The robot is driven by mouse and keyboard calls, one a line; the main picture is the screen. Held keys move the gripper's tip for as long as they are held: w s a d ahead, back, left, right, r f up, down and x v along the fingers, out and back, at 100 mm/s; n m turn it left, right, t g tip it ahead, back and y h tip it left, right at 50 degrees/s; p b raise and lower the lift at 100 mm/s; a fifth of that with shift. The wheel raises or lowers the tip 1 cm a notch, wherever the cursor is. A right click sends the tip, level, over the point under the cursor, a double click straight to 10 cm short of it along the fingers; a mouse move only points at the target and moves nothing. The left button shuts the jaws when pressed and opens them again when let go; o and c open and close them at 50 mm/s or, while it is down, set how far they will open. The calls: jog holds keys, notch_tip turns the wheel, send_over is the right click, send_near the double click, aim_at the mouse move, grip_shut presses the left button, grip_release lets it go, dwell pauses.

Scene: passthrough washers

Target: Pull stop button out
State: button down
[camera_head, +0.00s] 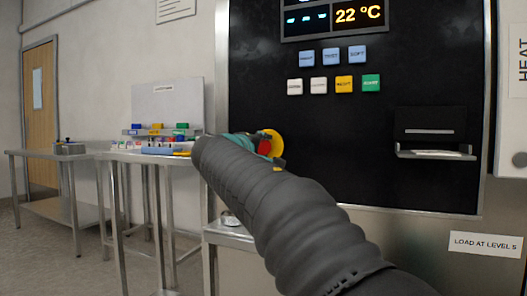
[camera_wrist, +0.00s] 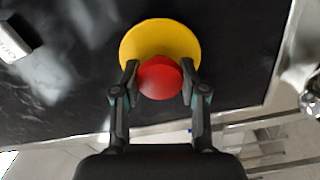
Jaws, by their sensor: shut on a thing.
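The stop button is a round red knob (camera_wrist: 160,78) on a yellow disc (camera_wrist: 160,38), mounted on the washer's black panel. In the wrist view my gripper (camera_wrist: 160,82) has one finger on each side of the red knob and is shut on it. In the head view my arm hides most of the button. Only part of the yellow disc (camera_head: 275,142) and a bit of red show beyond my gripper (camera_head: 258,150).
The washer's black panel (camera_head: 420,75) carries a display (camera_head: 335,17), coloured buttons and a printer-like slot (camera_head: 433,153). Steel tables stand at the left, one with small coloured boxes (camera_head: 157,131). A small steel table (camera_head: 228,236) is below my arm.

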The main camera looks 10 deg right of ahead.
jog(key=c, duration=0.6)
grip_release()
jog(key=shift+s, duration=0.1)
jog(key=v, duration=1.2)
